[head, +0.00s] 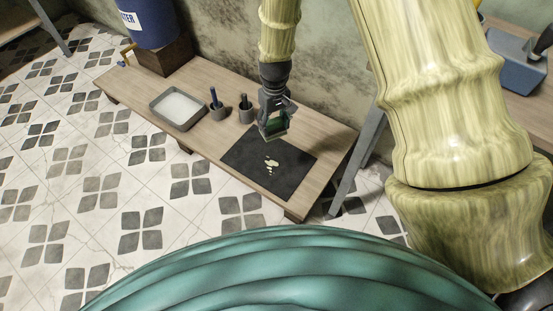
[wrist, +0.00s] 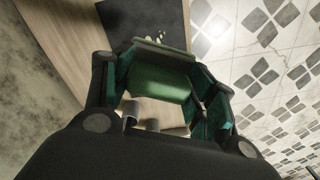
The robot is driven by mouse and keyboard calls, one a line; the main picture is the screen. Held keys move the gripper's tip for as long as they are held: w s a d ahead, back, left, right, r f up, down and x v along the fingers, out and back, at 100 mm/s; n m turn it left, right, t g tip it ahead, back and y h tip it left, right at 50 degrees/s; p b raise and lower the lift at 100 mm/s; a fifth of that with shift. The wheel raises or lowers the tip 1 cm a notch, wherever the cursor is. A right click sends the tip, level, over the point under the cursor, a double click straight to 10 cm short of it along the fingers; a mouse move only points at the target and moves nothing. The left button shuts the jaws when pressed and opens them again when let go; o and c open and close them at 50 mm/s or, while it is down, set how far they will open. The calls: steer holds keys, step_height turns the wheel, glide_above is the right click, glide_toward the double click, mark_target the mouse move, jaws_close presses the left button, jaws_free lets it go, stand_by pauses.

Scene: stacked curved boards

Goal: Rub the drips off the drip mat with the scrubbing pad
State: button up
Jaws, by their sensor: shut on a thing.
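The dark drip mat (head: 286,176) lies flat on the right end of the low wooden bench. Pale greenish drips (head: 271,164) sit near its middle; a few also show in the wrist view (wrist: 160,38), where the mat (wrist: 140,18) is at the top. My gripper (head: 274,126) is above the far left edge of the mat, pointing down. It is shut on the green scrubbing pad (wrist: 158,80), which lies between the fingers in the wrist view. Whether the pad touches the mat cannot be told. The drips are nearer the bench's front than the pad.
On the bench (head: 130,88), left of the mat, stand a grey tray (head: 178,109) with pale contents and two grey cups (head: 219,112) (head: 247,113) holding dark-handled items. A blue water barrel (head: 152,22) is at the back left. A stained wall runs behind the bench.

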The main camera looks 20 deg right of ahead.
steer(key=shift+n, duration=0.8)
steer(key=f+b, duration=0.4)
steer(key=f, duration=0.3)
steer(key=f+b, duration=0.4)
steer(key=f, duration=0.4)
steer(key=d+f+b, duration=0.1)
steer(key=f+b, duration=0.4)
steer(key=f, duration=0.3)
steer(key=shift+w+f, duration=0.15)
steer(key=shift+w, duration=0.1)
steer(key=shift+f, duration=0.95)
steer(key=shift+w, duration=0.1)
steer(key=shift+w+a+r+p, duration=0.15)
steer(key=shift+w+a+p, duration=0.35)
steer(key=shift+w+a, duration=0.1)
steer(key=shift+w+a+p, duration=0.5)
steer(key=shift+w+a, duration=0.3)
steer(key=shift+w, duration=0.3)
steer(key=shift+w+a+p, duration=0.45)
steer(key=shift+w+a, duration=0.35)
steer(key=shift+w, duration=0.25)
steer(key=shift+p, duration=0.45)
steer(key=shift+s+f, duration=0.15)
steer(key=shift+f, duration=0.05)
